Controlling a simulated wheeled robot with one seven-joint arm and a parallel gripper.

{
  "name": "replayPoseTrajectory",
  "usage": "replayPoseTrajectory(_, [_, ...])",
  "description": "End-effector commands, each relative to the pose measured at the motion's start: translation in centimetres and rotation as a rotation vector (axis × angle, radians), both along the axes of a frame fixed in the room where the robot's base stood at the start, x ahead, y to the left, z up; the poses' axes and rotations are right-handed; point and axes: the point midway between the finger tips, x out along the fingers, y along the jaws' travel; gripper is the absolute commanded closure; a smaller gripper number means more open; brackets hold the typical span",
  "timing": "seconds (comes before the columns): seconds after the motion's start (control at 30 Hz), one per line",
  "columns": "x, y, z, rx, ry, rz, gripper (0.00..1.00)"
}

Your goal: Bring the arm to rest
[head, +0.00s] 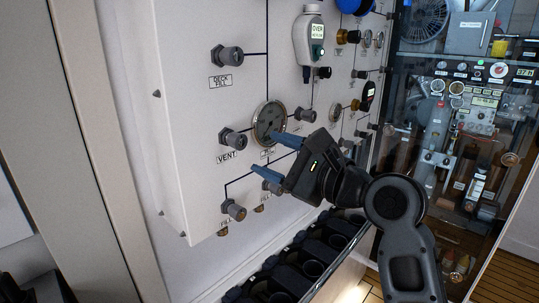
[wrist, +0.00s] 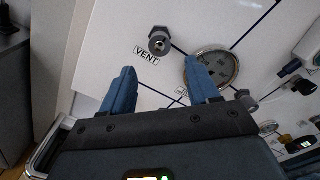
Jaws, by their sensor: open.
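My gripper (head: 270,157) is in front of the white fill panel (head: 184,85) in the head view, with its two blue fingers spread apart and nothing between them. In the wrist view the open gripper (wrist: 160,88) points at the panel near the vent fitting (wrist: 159,42) and a round gauge (wrist: 228,66). The fingers look apart from the vent fitting. One finger overlaps the gauge in the wrist view, and I cannot tell how far off it is. My dark arm (head: 398,225) reaches in from the lower right.
A deck fill fitting (head: 228,54) is on the panel's upper left. A white meter (head: 309,40) hangs at the top. A black rack with several round slots (head: 312,268) stands below the panel. A glass-fronted cabinet of equipment (head: 470,120) is at the right.

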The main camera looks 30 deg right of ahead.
Motion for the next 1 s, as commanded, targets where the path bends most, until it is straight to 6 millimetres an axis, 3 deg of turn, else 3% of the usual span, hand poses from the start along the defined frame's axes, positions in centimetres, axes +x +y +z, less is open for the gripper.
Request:
replayPoseTrajectory(0.33, [0.0,0.0,0.0,-0.001,0.0,-0.001,0.4])
replayPoseTrajectory(0.47, [-0.5,0.0,-1.4,-0.041,0.003,-0.015,0.4])
replayPoseTrajectory(0.67, [-3.7,-0.4,-7.6,-0.277,0.002,-0.088,0.4])
replayPoseTrajectory(0.8, [-7.3,-0.6,-12.2,-0.508,0.0,-0.132,0.4])
replayPoseTrajectory(1.0, [-13.3,-0.7,-17.2,-0.852,-0.004,-0.157,0.4])
